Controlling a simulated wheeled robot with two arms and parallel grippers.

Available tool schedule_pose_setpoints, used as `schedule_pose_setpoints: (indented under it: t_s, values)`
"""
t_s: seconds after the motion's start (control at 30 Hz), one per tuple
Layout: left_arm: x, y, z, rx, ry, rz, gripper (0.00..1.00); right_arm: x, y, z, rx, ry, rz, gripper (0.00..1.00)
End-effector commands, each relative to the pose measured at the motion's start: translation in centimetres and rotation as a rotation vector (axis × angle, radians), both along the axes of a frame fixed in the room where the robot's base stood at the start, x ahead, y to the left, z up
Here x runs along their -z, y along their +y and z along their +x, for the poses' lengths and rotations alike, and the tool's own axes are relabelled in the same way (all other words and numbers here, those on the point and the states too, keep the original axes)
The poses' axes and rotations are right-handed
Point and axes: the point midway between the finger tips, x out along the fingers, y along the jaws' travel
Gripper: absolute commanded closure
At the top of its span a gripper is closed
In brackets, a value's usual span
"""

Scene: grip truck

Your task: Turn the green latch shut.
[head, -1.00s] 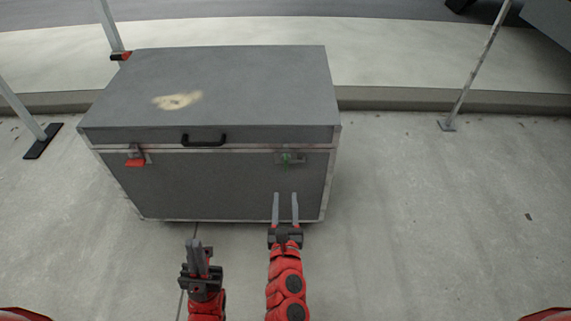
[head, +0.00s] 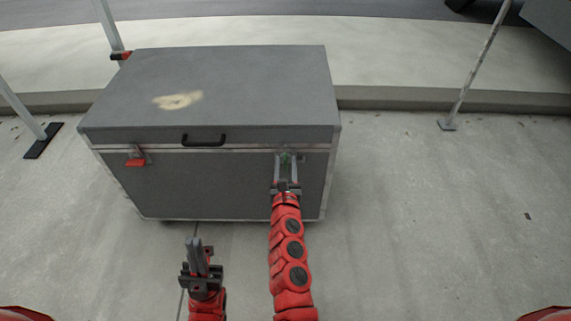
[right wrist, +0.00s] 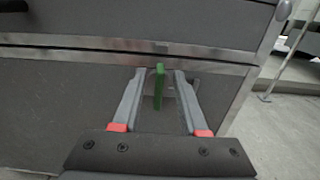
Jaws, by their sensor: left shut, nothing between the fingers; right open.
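A grey case (head: 220,185) stands closed on the pavement. The green latch (head: 285,158) is on the right of its front, just below the lid seam. In the right wrist view the green latch (right wrist: 159,86) looks like an upright tab on a metal plate. My right gripper (head: 287,158) is open, with one finger on each side of the latch; in the right wrist view its fingers (right wrist: 159,76) show gaps to the tab, so I see no contact. My left gripper (head: 194,242) is shut and empty, in front of the case and apart from it.
A red latch (head: 136,161) is on the left of the case front. A black handle (head: 204,140) sits between the latches. Metal poles stand on plates at left (head: 42,141) and right (head: 447,125). A kerb (head: 450,100) runs behind.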

Motion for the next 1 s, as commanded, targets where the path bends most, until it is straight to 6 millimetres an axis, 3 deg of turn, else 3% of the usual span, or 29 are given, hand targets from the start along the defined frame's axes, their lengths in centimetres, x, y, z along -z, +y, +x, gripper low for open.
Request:
schedule_pose_setpoints:
  t_s: [0.07, 0.3, 0.73, 1.0]
  values:
    - [0.0, 0.0, 0.0, 0.0, 0.0, 0.0, 1.0, -0.01, 0.01, -0.01, 0.0, 0.0, 0.0, 0.59]
    - [0.0, 0.0, 0.0, 0.0, 0.0, 0.0, 1.0, -0.01, 0.01, -0.02, 0.0, 0.0, 0.0, 1.0]
    - [0.0, 0.0, 0.0, 0.0, 0.0, 0.0, 1.0, -0.01, 0.0, -0.02, 0.001, 0.0, -0.012, 1.0]
    - [0.02, 0.0, 0.0, 0.0, 0.0, 0.0, 1.0, -0.04, 0.09, 0.01, 0.003, 0.0, -0.125, 1.0]
